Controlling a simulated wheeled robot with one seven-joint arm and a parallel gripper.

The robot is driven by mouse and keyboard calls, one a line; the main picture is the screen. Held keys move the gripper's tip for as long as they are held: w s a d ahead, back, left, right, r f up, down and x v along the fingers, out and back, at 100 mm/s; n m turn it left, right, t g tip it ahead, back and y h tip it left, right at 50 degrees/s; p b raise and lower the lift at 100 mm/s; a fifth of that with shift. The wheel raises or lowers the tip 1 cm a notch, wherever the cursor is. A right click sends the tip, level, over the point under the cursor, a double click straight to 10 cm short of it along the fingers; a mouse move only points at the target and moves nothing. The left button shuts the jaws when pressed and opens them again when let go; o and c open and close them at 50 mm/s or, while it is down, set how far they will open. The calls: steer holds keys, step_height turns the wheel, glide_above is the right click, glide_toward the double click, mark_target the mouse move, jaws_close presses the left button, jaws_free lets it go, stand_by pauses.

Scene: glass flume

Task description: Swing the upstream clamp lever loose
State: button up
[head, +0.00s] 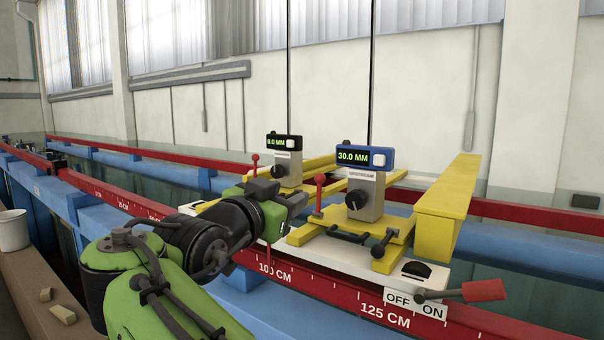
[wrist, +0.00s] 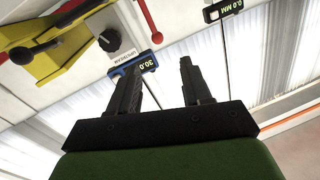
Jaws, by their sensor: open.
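The upstream carriage carries a gauge (head: 365,190) marked UPSTREAM, its blue-framed display reading 30.0 MM. A red-knobbed lever (head: 319,192) stands nearly upright on the left of this gauge; it looks like the upstream clamp lever. In the wrist view the same lever (wrist: 149,18) seems to hang from the top edge, beside the gauge's dial (wrist: 109,40). My gripper (head: 297,202) is open and empty, just left of the lever and apart from it as far as I can tell. Its two fingers show spread in the wrist view (wrist: 158,75).
A second gauge (head: 288,168) reading 0.0 MM, with its own red-knobbed lever (head: 255,162), stands farther back. A red-handled lever (head: 483,291) sticks out by an OFF/ON plate (head: 415,304). A yellow beam (head: 443,215) stands right of the carriage. The red rail (head: 345,294) runs in front.

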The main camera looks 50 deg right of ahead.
mark_target(319, 178)
steer(key=p+x, duration=0.1)
steer(key=x, duration=0.3)
steer(key=p+x, duration=0.1)
steer(key=x, duration=0.4)
steer(key=p+x, duration=0.2)
steer(key=x, duration=0.3)
steer(key=shift+s+d+r, duration=0.2)
steer(key=shift+s+d, duration=0.1)
steer(key=shift+w+d+f, duration=0.15)
steer(key=shift+w+d, duration=0.05)
steer(key=shift+a, duration=0.1)
jaws_close()
